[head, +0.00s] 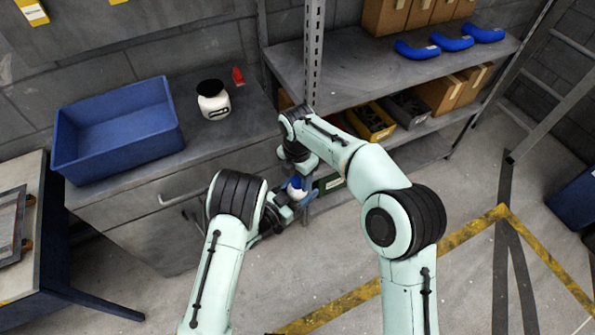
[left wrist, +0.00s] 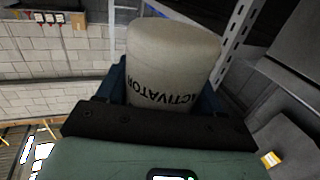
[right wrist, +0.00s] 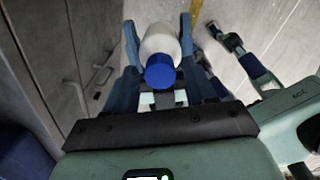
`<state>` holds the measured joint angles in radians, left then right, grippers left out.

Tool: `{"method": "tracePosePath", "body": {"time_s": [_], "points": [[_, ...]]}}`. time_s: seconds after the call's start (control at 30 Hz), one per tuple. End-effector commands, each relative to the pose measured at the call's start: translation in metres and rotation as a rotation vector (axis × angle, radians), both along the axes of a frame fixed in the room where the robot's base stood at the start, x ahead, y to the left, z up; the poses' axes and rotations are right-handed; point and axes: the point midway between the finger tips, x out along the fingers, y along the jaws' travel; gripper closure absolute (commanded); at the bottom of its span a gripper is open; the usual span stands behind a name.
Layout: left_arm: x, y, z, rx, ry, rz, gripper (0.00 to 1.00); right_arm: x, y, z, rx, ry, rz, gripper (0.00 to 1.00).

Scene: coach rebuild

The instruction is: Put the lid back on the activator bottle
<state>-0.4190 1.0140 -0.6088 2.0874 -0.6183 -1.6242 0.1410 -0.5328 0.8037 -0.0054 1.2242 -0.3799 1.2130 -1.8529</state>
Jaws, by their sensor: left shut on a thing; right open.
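The activator bottle (left wrist: 172,60) is whitish, with its label upside down in the left wrist view. My left gripper (head: 287,199) is shut on it and holds it in the air in front of the grey cabinet. The blue lid (right wrist: 160,71) shows at the bottle's end facing the right wrist camera; whether it is seated cannot be told. In that view the white bottle body (right wrist: 160,40) lies beyond the lid. My right gripper (right wrist: 158,28) is open, with its blue fingers on either side of the bottle and lid. In the head view the right arm partly hides them.
A blue bin (head: 118,135) and a white jar with a black lid (head: 213,100) stand on the cabinet top, with a red item (head: 238,76) behind. A shelf unit (head: 365,75) with blue parts and boxes stands right of it. Open floor lies to the right.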

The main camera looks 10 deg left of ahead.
Motion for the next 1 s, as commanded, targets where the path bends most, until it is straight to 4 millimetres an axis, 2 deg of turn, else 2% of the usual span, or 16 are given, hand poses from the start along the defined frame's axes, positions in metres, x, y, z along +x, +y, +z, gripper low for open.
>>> {"method": "tracePosePath", "body": {"time_s": [0.17, 0.2, 0.37, 0.57, 0.67, 0.77, 1.0], "points": [[0.0003, -0.0001, 0.0008, -0.001, -0.002, 0.000, 1.00, 0.0000, -0.0001, -0.0001, 0.000, 0.000, 0.000, 0.45], [0.0003, -0.0001, 0.0008, -0.001, -0.002, 0.000, 1.00, 0.0001, -0.0001, 0.0000, 0.000, 0.000, 0.000, 0.48], [0.0003, -0.0001, 0.0008, -0.001, -0.002, 0.000, 1.00, 0.0000, 0.0000, 0.0001, 0.000, 0.000, 0.000, 1.00], [0.0003, -0.0001, 0.0007, -0.001, -0.002, 0.000, 1.00, 0.0000, 0.0000, 0.0002, 0.000, 0.000, -0.009, 1.00], [0.0003, -0.0001, 0.0007, -0.001, -0.002, 0.000, 1.00, 0.0000, 0.0001, 0.0002, 0.001, 0.000, -0.089, 1.00], [0.0003, -0.0001, 0.0007, -0.001, -0.002, 0.000, 1.00, -0.0002, 0.0004, 0.0002, 0.002, 0.001, -0.269, 1.00], [0.0003, -0.0001, 0.0007, -0.001, -0.002, 0.000, 1.00, -0.0002, 0.0004, -0.0001, 0.004, 0.001, -0.825, 1.00]]}}
